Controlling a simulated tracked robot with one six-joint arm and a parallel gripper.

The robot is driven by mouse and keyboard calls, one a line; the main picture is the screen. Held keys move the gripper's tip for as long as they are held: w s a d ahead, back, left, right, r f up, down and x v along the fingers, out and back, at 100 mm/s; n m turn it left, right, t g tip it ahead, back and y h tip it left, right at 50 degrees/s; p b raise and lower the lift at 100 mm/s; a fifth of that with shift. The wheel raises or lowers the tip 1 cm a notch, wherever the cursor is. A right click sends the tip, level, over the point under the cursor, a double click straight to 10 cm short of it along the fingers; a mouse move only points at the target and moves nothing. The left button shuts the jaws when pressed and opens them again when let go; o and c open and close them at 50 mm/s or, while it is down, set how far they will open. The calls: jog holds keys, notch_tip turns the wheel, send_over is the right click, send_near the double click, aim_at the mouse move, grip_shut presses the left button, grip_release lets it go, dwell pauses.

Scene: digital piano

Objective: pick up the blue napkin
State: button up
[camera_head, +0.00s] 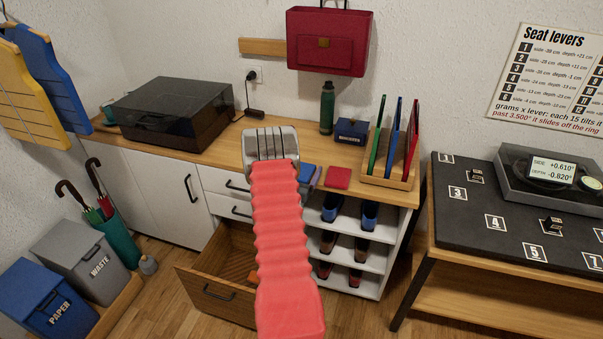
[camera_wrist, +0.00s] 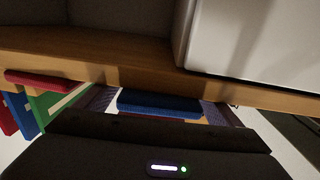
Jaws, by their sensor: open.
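The blue napkin (camera_head: 307,173) is a small, flat blue piece near the front edge of the wooden counter, just right of my red arm in the head view. In the wrist view, the blue napkin (camera_wrist: 158,102) shows between the two fingers of my gripper (camera_wrist: 160,108). The gripper is open, with one finger to each side of it. I cannot tell whether the fingers touch it. In the head view my arm hides most of the gripper.
A red napkin (camera_head: 338,177) lies just right of the blue one. Below, a drawer (camera_head: 216,291) stands open. A black-lidded turntable (camera_head: 173,112) sits left.

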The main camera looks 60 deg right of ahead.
aim_at(304, 165)
jog(key=shift+w+d, duration=0.1)
jog(key=shift+d, duration=1)
jog(key=shift+c, duration=0.7)
jog(key=c, duration=1)
jog(key=shift+o, duration=0.2)
notch_tip(304, 165, up, 10)
